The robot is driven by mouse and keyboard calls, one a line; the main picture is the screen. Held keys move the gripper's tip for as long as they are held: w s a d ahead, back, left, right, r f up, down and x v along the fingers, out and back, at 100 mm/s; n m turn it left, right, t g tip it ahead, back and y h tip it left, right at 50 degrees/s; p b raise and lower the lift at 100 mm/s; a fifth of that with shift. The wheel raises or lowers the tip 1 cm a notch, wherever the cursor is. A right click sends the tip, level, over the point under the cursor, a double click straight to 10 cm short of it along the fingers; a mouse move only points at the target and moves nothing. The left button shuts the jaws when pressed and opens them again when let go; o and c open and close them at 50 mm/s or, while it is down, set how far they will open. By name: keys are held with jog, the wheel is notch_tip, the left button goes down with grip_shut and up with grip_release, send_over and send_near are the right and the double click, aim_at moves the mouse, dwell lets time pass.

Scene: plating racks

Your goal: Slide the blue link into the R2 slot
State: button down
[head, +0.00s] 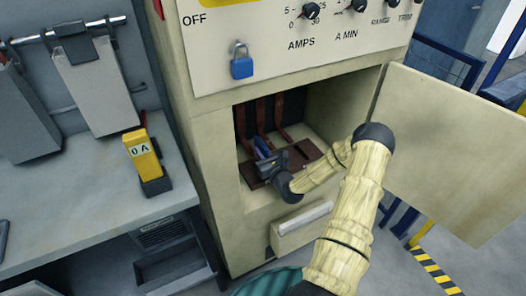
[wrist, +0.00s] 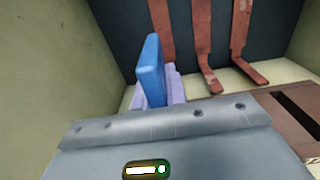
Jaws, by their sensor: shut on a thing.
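The blue link (wrist: 151,70) is a flat upright plate in front of my gripper in the wrist view. A pale lavender piece (wrist: 176,88) shows close beside it; I cannot tell if it is a finger or part of the link. In the head view my gripper (head: 266,157) is inside the open cabinet bay, shut on the blue link (head: 262,145). A red-brown slotted board (head: 308,152) lies at the bottom of the bay, with a dark slot showing right of my gripper in the wrist view. No R2 label is readable, and the link's lower end is hidden.
Several copper-red bars (head: 262,115) stand at the back of the bay. The cabinet door (head: 455,140) hangs open at right. A blue padlock (head: 241,62) hangs above the bay. A yellow meter (head: 143,155) stands on the left bench.

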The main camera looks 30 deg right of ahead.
jog(key=shift+w+d+f+b, duration=0.1)
jog(key=shift+d+f+b, duration=0.1)
jog(key=shift+f+b, duration=0.9)
jog(key=shift+w+d+f+b, duration=0.15)
jog(key=shift+f+b, duration=0.5)
jog(key=shift+f, duration=0.8)
jog(key=shift+s+d+f+b, duration=0.1)
jog(key=shift+s+f+b, duration=0.15)
jog(key=shift+f+b, duration=0.15)
jog(key=shift+w+f+b, duration=0.1)
jog(key=shift+f+b, duration=0.2)
jog(key=shift+f, duration=0.1)
jog(key=c, duration=1.8)
grip_release()
jog(key=o, duration=0.5)
jog(key=shift+c, duration=0.2)
